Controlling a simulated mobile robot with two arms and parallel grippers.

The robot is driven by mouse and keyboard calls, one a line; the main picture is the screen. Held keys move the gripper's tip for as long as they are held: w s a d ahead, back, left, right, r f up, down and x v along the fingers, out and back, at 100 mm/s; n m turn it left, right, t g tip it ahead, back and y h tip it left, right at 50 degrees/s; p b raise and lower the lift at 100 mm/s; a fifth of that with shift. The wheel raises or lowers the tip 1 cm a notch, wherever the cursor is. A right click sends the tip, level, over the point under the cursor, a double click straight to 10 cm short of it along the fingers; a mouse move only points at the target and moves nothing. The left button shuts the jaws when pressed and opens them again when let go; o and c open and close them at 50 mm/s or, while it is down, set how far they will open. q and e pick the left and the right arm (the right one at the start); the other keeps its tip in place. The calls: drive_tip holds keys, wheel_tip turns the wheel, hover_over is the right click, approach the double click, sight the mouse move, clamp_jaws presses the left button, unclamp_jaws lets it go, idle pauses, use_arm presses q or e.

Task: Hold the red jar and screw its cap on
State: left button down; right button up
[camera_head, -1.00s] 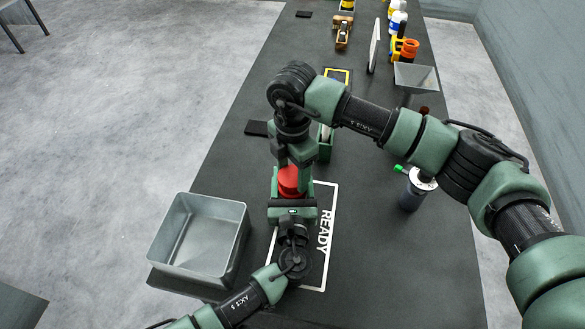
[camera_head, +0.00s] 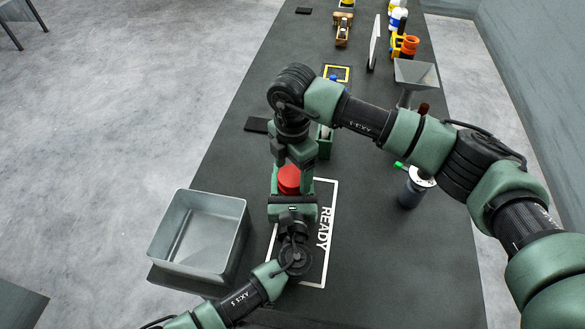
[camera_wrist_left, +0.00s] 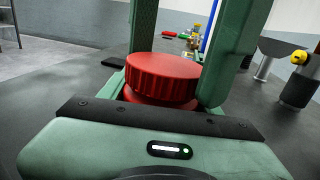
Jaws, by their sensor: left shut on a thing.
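The red jar (camera_wrist_left: 130,97) stands upright with its ribbed red cap (camera_wrist_left: 163,78) on top; the cap also shows in the head view (camera_head: 289,179). Most of the jar is hidden below the cap and behind my left gripper. My left gripper (camera_head: 291,205) is shut on the jar from the near side. My right gripper (camera_head: 291,172) points down from above, its green fingers on either side of the cap. I cannot tell whether those fingers touch the cap.
A white-outlined READY area (camera_head: 325,225) surrounds the jar. An empty grey metal bin (camera_head: 200,235) stands to the left. A dark canister (camera_head: 412,190) and a metal funnel (camera_head: 417,74) stand to the right. The table's front right is clear.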

idle(0.3)
drive_tip(key=shift+r, duration=2.25)
drive_tip(key=shift+c, duration=0.4)
